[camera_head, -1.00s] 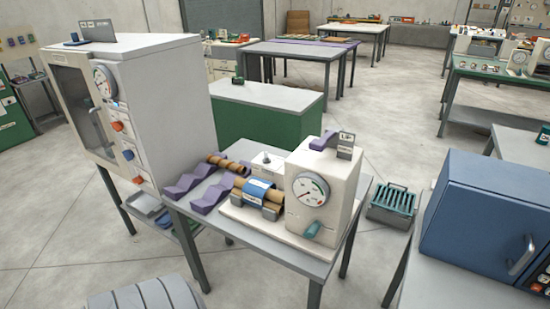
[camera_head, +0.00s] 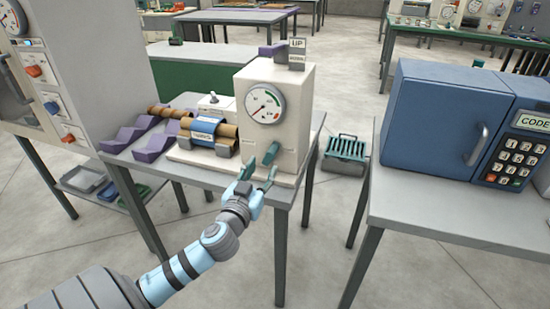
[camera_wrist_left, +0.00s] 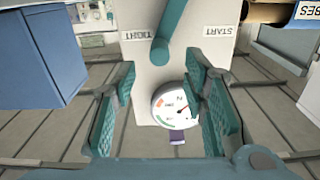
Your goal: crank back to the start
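The winder is a cream box (camera_head: 298,92) on a grey table, with a round dial (camera_head: 264,104) on its front. Its teal crank (camera_head: 271,153) sits below the dial. In the left wrist view the crank (camera_wrist_left: 170,32) slants between a TIGHT label (camera_wrist_left: 136,36) at left and a START label (camera_wrist_left: 217,31) at right. The dial (camera_wrist_left: 174,106) shows upside down there, between my fingers. My left gripper (camera_head: 260,174) is open and empty, just in front of and below the crank. In the wrist view the crank lies beyond its fingertips (camera_wrist_left: 160,78). My right gripper is out of view.
Brown tubes in a cradle with a blue label (camera_head: 205,129) lie left of the dial box. Purple V-shaped stands (camera_head: 160,142) are further left. A blue keypad cabinet (camera_head: 432,112) stands on the right table. A teal basket (camera_head: 346,150) is between the tables.

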